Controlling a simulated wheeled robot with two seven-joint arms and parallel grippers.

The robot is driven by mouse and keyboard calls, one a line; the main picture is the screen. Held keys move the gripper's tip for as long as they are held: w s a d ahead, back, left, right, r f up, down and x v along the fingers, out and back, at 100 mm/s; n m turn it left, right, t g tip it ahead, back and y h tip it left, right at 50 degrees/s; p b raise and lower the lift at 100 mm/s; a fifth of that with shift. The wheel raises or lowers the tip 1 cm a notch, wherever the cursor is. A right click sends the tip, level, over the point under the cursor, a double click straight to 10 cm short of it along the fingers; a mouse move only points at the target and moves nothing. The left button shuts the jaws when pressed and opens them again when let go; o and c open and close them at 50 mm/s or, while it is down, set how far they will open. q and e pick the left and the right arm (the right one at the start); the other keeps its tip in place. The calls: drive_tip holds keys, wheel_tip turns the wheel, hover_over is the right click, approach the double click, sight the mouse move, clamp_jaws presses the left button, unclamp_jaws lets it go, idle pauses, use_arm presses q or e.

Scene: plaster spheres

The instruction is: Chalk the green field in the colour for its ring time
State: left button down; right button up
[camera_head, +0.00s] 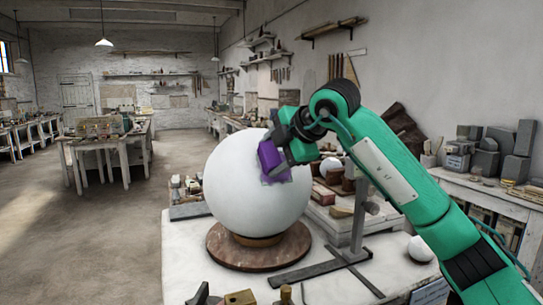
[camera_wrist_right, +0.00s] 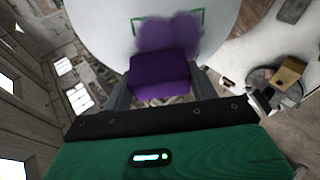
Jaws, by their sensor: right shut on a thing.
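A large white plaster sphere (camera_head: 235,190) rests on a round brown wooden base (camera_head: 225,255) on the white table. My right gripper (camera_head: 282,158) is at the sphere's upper right, shut on a purple chalk block (camera_head: 268,157). The wrist view shows the block (camera_wrist_right: 158,72) between the fingers, close against the sphere (camera_wrist_right: 115,30); I cannot tell if it touches. There a thin green outline of the field (camera_wrist_right: 196,14) shows in part around a cloudy purple patch (camera_wrist_right: 172,32). The field's lower part is hidden behind the block. My left gripper is not in view.
A metal stand (camera_head: 358,215) stands right of the sphere, under my right arm. A small white ball (camera_head: 420,248) lies at the table's right. Wooden and dark pieces (camera_head: 240,298) lie at the front edge. Grey blocks (camera_head: 484,160) fill a side bench.

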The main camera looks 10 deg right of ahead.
drive_tip(key=shift+s+d+f+b, duration=0.2)
drive_tip(key=shift+s+f+b, duration=0.35)
drive_tip(key=shift+f+b, duration=0.4)
drive_tip(key=shift+w+r+p, duration=0.2)
drive_tip(key=shift+r+p, duration=0.15)
drive_tip(key=shift+r, duration=0.25)
drive_tip(key=shift+w+a+r+p, duration=0.2)
drive_tip(key=shift+w+r+p, duration=0.25)
drive_tip(key=shift+w+r, duration=0.1)
drive_tip(key=shift+w+a+r+p, duration=0.2)
drive_tip(key=shift+w+r+p, duration=0.25)
drive_tip(key=shift+r, duration=0.1)
drive_tip(key=shift+s+f, duration=0.1)
drive_tip(key=shift+s+d+f+b, duration=0.1)
drive_tip(key=shift+s+f+b, duration=0.25)
drive_tip(key=shift+b, duration=0.35)
drive_tip(key=shift+s+d+b, duration=0.1)
drive_tip(key=shift+s+b, duration=0.35)
drive_tip(key=shift+s, duration=0.15)
drive_tip(key=shift+s+r, duration=0.1)
